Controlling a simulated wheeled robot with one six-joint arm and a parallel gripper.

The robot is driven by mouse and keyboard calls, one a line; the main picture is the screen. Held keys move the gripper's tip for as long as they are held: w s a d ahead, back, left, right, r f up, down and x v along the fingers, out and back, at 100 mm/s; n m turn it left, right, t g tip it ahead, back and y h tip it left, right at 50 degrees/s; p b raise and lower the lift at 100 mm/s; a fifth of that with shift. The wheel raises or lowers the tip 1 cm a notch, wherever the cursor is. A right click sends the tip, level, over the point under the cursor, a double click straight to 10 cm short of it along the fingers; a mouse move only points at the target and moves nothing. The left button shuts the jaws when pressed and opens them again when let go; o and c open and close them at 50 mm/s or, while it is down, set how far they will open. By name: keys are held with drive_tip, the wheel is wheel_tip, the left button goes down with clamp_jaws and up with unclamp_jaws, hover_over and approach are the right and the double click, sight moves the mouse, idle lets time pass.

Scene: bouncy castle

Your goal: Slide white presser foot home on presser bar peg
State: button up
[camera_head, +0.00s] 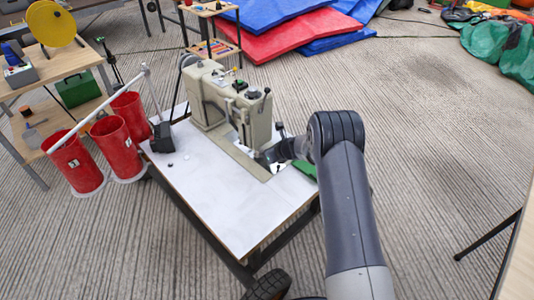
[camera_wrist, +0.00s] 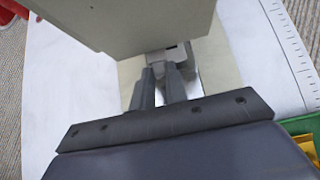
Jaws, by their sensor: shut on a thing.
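The beige sewing machine (camera_head: 206,98) stands on a white-topped table (camera_head: 215,195). Its head (camera_wrist: 125,22) fills the top of the wrist view. My gripper (camera_wrist: 164,72) reaches in under that head, its two dark fingers close together. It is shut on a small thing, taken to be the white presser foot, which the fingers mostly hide. A small grey-white block (camera_wrist: 176,52) shows just beyond the fingertips. I cannot tell whether it is part of the foot or of the presser bar. The peg cannot be made out. In the head view my gripper (camera_head: 273,154) is at the needle end.
A green piece (camera_head: 305,170) lies at the table's right edge by my arm; green and yellow things (camera_wrist: 305,135) show in the wrist view. A black box (camera_head: 161,138) stands at the table's left corner. Red buckets (camera_head: 72,165) stand left. The table's front is mostly clear.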

drive_tip(key=shift+w+a, duration=0.1)
drive_tip(key=o, duration=0.8)
drive_tip(key=shift+o, duration=0.2)
drive_tip(key=p+v, duration=0.1)
drive_tip(key=v, duration=0.9)
drive_tip(key=shift+r+p, duration=0.3)
drive_tip(key=shift+p, duration=0.05)
drive_tip(key=b+x, duration=0.1)
drive_tip(key=x, duration=0.9)
drive_tip(key=shift+f+b, duration=0.35)
